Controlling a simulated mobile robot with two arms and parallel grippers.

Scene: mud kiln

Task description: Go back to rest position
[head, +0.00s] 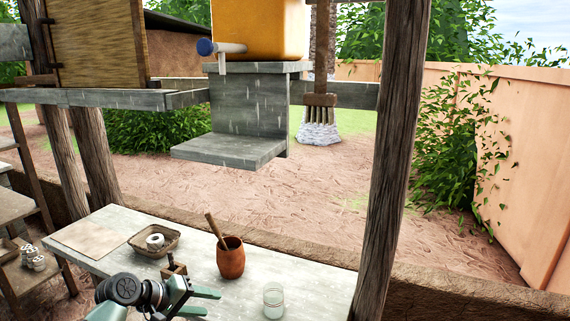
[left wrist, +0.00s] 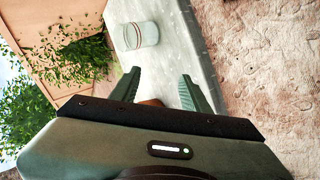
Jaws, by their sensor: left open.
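My left gripper (head: 208,302) is open and empty over the front part of the grey table (head: 320,283). It points to the right in the head view. My right gripper is not in view.
A clay pot (head: 231,260) with a wooden handle in it stands just behind the gripper. A wooden post (head: 392,160) rises at the right.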

